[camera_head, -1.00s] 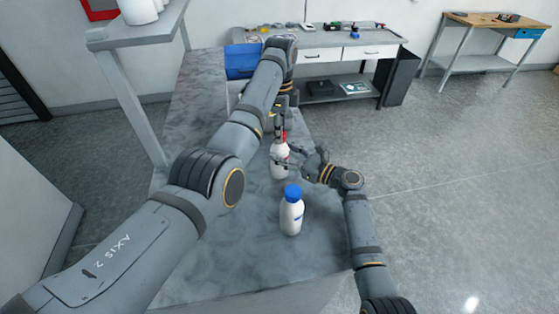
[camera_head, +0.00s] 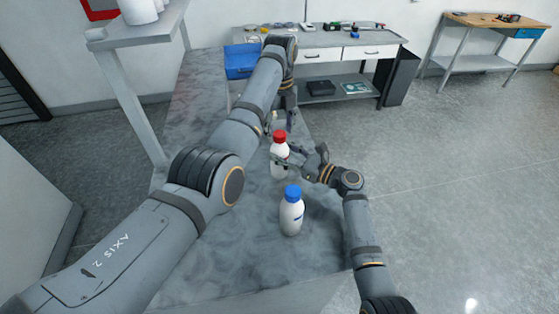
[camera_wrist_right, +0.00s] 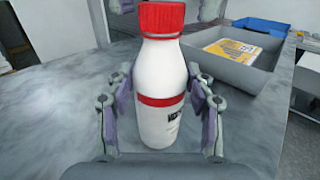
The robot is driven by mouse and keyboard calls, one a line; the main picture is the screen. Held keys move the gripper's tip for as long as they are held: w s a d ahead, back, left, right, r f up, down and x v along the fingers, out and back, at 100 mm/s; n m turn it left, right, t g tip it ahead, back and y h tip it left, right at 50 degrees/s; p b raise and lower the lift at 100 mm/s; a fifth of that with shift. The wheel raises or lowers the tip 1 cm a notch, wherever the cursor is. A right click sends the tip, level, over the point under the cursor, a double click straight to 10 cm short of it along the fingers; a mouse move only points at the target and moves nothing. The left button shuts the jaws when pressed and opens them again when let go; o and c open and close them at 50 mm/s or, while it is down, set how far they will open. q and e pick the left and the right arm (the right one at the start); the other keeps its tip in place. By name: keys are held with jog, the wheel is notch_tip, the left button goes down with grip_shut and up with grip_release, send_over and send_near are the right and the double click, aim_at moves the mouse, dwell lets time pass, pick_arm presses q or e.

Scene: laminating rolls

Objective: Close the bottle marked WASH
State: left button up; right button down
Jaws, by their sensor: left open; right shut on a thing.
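A white bottle with a red cap and a red band (camera_head: 279,158) stands upright on the grey bench. In the right wrist view the bottle (camera_wrist_right: 160,90) fills the middle; its dark lettering is only partly readable. The red cap (camera_wrist_right: 161,19) sits straight on its top. My right gripper (camera_head: 283,161) is shut on the bottle's body, with a finger on each side (camera_wrist_right: 160,112). My left gripper (camera_head: 279,121) is open and empty, just behind the red cap and apart from it. A second white bottle with a blue cap (camera_head: 291,212) stands nearer on the bench.
A blue bin (camera_head: 241,61) stands at the bench's far end. In the right wrist view a grey tray (camera_wrist_right: 228,62) holds a yellow-labelled item. A shelf post (camera_head: 135,105) rises at the left. The bench around the blue-capped bottle is clear.

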pick_arm(q)
jog(key=shift+r, duration=1.9)
jog(key=shift+c, duration=0.4)
